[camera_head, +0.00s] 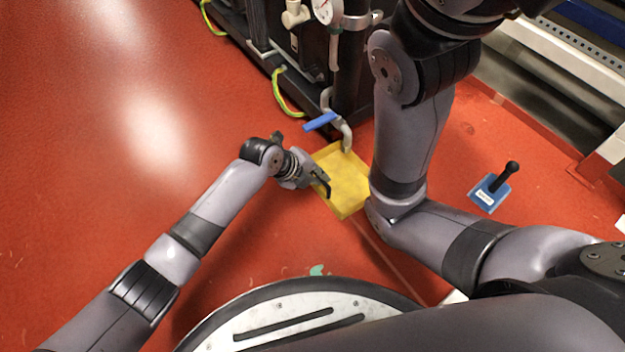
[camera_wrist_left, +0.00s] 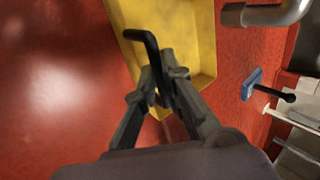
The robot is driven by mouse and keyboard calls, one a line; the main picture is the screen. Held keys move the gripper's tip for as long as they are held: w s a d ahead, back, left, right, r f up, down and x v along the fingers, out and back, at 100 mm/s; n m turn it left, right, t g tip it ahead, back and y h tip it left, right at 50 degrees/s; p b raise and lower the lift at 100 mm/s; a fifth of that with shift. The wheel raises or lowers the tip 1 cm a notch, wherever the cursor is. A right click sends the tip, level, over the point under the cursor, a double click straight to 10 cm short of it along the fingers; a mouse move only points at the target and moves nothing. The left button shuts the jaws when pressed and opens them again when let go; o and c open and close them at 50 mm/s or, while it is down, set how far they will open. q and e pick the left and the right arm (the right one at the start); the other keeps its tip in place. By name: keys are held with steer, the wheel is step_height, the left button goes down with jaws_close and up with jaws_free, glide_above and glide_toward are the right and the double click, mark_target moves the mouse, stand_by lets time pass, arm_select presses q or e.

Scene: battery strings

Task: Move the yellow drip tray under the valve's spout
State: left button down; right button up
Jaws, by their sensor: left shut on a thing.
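The yellow drip tray (camera_head: 347,186) lies on the red floor; my right arm hides part of its right side. It fills the upper middle of the left wrist view (camera_wrist_left: 180,40). My left gripper (camera_head: 322,184) is at the tray's near left side, shut on a black bent handle (camera_wrist_left: 150,45) there. The valve has a blue lever (camera_head: 320,121) and a grey spout (camera_head: 346,136). In the head view the spout's end overlaps the tray's far edge. In the left wrist view the spout (camera_wrist_left: 285,14) appears right of the tray. My right gripper is out of view.
A dark equipment frame with a gauge (camera_head: 326,10) and yellow-green cables (camera_head: 285,95) stands behind the tray. A blue block with a black handle (camera_head: 490,190) sits on the floor to the right. The floor at left is clear.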

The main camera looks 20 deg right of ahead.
arm_select(q)
steer(key=shift+w+d, duration=0.1)
steer(key=shift+d, duration=0.2)
steer(key=c, duration=1.6)
jaws_free()
steer(key=shift+c, duration=0.2)
